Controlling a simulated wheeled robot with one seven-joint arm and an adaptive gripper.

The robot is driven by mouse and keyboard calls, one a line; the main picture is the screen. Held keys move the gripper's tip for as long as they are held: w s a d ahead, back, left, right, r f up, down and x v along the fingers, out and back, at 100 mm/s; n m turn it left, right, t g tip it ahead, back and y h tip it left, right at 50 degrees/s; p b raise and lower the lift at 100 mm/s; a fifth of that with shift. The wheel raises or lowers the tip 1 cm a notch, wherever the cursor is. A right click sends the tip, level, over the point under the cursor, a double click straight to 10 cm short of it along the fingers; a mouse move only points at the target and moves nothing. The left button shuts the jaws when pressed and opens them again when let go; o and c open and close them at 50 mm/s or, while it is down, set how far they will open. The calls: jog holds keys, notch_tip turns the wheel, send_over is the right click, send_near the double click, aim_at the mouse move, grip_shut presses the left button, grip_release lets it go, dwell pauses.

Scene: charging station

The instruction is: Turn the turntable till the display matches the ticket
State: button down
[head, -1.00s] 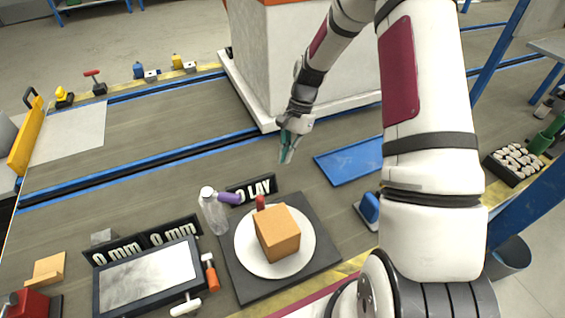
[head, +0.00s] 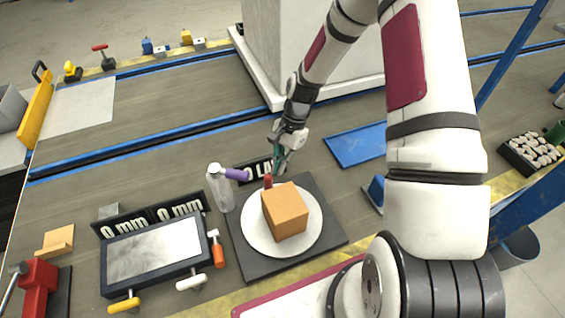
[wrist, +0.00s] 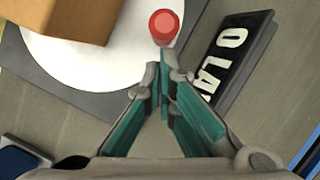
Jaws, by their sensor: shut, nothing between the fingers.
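The turntable is a white disc (head: 254,236) on a dark square base (head: 330,226), with a plain orange-brown box (head: 285,211) on it. A red knob (head: 268,181) stands at the disc's far edge; it also shows in the wrist view (wrist: 164,25). A dark plate with white characters reading "0 LA…" (wrist: 232,50) lies beside the base, partly hidden by my gripper in the head view. My gripper (head: 279,168) is shut and empty, just beyond the red knob and apart from it in the wrist view (wrist: 163,95). I cannot make out a ticket.
A clear bottle with a purple nozzle (head: 221,190) stands left of the turntable. A framed grey panel (head: 155,252) with "0 mm" plates (head: 180,210) and coloured-handled tools is at front left. A blue tray (head: 357,146) lies to the right. A large pale block stands behind.

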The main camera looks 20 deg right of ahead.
jog(key=a+n, duration=0.2)
jog(key=a+g, duration=0.1)
jog(key=shift+w+n+h, duration=0.3)
jog(key=shift+w+n, duration=0.05)
jog(key=shift+n, duration=0.05)
jog(key=shift+a+n, duration=0.9)
